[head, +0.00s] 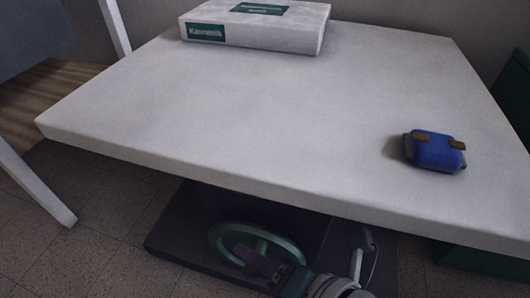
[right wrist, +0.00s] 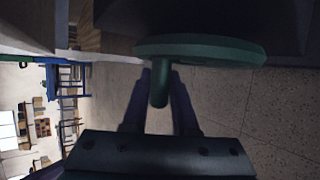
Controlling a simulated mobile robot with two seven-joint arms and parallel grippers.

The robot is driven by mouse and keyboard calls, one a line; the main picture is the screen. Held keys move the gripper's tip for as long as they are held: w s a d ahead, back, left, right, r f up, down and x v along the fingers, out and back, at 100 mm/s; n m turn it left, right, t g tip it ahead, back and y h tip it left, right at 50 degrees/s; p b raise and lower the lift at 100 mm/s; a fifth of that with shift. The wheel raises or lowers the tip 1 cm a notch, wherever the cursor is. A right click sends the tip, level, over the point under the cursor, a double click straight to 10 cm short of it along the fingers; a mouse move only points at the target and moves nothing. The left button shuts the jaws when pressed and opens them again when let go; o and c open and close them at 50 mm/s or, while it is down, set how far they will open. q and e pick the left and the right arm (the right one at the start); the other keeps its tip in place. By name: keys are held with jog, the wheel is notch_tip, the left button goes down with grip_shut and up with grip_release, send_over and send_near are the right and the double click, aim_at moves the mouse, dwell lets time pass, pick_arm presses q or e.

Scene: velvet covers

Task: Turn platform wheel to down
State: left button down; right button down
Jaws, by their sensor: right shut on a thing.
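The green platform wheel (head: 223,232) is under the front edge of the white platform table (head: 270,110), in front of its dark base. It also shows in the right wrist view (right wrist: 215,50) as a green rim with a peg-like handle (right wrist: 160,90) pointing toward the camera. My right gripper (head: 242,251) reaches in low from the bottom right of the head view, over the wheel. In the right wrist view its two dark fingers (right wrist: 160,88) lie on both sides of the handle, shut on it. My left gripper is in neither view.
On the tabletop stand a white box with green labels (head: 255,30) at the back and a small blue object (head: 436,150) at the right. A dark green cabinet (head: 485,260) stands on the right.

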jog(key=shift+a+r, duration=0.3)
jog(key=shift+a, duration=0.1)
jog(key=c, duration=1.2)
grip_release()
jog(key=o, duration=0.5)
jog(key=shift+w+a, duration=0.1)
jog(key=shift+a, duration=0.25)
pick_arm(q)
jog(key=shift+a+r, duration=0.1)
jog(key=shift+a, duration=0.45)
pick_arm(e)
jog(key=shift+d+f, duration=0.1)
jog(key=shift+f, duration=0.1)
